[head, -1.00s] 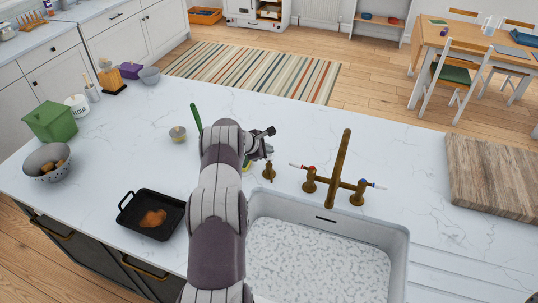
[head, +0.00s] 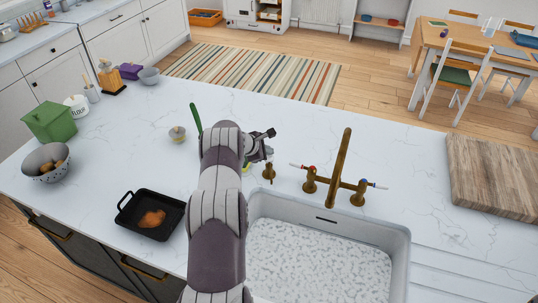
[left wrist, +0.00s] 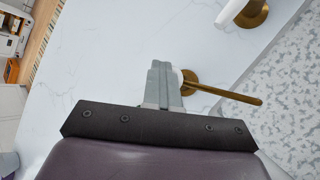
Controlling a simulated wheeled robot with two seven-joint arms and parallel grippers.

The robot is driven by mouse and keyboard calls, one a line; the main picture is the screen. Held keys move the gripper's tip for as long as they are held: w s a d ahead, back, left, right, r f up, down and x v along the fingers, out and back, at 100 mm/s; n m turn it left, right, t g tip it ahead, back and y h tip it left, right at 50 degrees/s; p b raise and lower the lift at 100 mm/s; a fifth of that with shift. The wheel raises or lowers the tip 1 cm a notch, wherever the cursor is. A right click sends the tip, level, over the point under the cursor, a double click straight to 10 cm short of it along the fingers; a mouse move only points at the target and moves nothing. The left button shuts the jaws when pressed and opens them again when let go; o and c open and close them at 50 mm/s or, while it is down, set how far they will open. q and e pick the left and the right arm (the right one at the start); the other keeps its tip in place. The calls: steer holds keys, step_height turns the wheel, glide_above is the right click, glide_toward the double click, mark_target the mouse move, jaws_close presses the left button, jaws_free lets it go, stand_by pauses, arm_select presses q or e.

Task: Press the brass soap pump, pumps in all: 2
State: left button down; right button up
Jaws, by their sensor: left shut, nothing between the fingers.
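The brass soap pump (head: 269,172) stands upright on the white counter, just left of the tap and behind the sink. In the left wrist view the pump (left wrist: 225,94) shows its round brass part close beside my fingers, with its long spout pointing right. My left gripper (head: 268,152) is shut and empty, and in the head view it is just above and behind the pump. In the left wrist view its closed fingers (left wrist: 160,66) overlap the pump's left edge. I cannot tell whether they touch it. My right gripper is not in view.
The brass tap (head: 343,165) with two handles stands right of the pump. The white sink (head: 400,255) is in front. A black pan (head: 127,208), a small bowl (head: 178,134) and a green box (head: 50,122) sit to the left. A wooden board (head: 490,175) lies at right.

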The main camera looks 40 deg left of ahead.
arm_select(q)
steer(key=shift+s+f, duration=0.1)
steer(key=shift+f, duration=0.3)
steer(key=shift+r, duration=0.1)
steer(key=shift+r+p, duration=0.35)
steer(key=shift+r, duration=0.9)
steer(key=shift+r, duration=0.5)
steer(key=shift+r+p, duration=1.1)
steer(key=shift+r, duration=0.95)
